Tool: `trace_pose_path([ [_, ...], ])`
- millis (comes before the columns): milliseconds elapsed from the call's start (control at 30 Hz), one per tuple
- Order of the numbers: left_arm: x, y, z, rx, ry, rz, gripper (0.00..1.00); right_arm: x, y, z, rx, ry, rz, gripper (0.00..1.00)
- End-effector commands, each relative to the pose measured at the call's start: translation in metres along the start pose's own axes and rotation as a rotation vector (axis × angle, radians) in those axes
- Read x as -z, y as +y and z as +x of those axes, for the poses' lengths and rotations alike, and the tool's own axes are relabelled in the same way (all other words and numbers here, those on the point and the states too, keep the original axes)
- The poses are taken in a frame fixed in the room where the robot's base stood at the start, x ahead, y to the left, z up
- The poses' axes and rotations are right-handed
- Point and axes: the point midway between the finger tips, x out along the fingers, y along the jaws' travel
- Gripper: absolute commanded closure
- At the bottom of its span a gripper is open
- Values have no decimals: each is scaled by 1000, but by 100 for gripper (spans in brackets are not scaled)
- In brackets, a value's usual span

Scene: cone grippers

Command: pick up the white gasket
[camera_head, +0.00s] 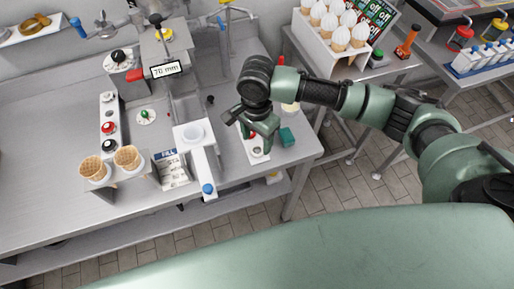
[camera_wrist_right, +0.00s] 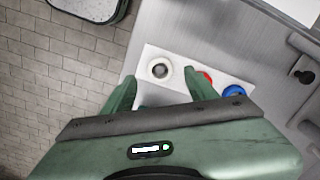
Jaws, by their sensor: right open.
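In the right wrist view, the white gasket (camera_wrist_right: 160,71) is a pale ring with a dark centre, lying on a white plate (camera_wrist_right: 150,52). My right gripper (camera_wrist_right: 161,88) is open, with one finger on each side of the gasket's line and the ring just beyond the fingertips. Nothing shows between the fingers. In the head view, my right gripper (camera_head: 261,133) hangs low over the right end of the metal bench and hides much of the plate (camera_head: 257,158). I cannot make out the gasket there. My left gripper is not in view.
A red part (camera_wrist_right: 206,77) and a blue part (camera_wrist_right: 234,90) share the plate, right of the gasket. The bench (camera_head: 45,190) ends at right, with tiled floor beyond. A white stand (camera_head: 196,150) and two cones (camera_head: 127,157) are left of my gripper.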

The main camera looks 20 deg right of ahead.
Motion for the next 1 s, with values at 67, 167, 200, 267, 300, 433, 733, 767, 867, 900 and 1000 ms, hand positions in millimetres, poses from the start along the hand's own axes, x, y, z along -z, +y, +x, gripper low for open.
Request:
trace_pose_path([
  [67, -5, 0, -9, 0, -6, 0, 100, 0, 4, 10, -5, 1, 1, 42],
  [167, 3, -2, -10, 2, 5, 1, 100, 0, 5, 26, -2, 1, 0, 42],
  [200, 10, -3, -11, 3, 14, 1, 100, 0, 5, 31, -2, 2, 0, 42],
  [267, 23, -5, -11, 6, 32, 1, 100, 0, 4, 36, 0, 1, -2, 42],
  [300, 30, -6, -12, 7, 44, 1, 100, 0, 4, 38, 0, 1, -2, 42],
  [433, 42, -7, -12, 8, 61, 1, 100, -1, 4, 40, 1, 1, -3, 42],
  [733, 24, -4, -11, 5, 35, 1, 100, -1, 4, 40, 1, 1, -3, 98],
  [767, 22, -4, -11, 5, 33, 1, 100, -1, 4, 40, 1, 1, -3, 100],
  [867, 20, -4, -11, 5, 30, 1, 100, -1, 4, 39, 1, 1, -3, 100],
  [900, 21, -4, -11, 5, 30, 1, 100, -1, 4, 39, 1, 1, -3, 100],
  [1000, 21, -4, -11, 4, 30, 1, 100, -1, 4, 39, 1, 1, -3, 100],
])
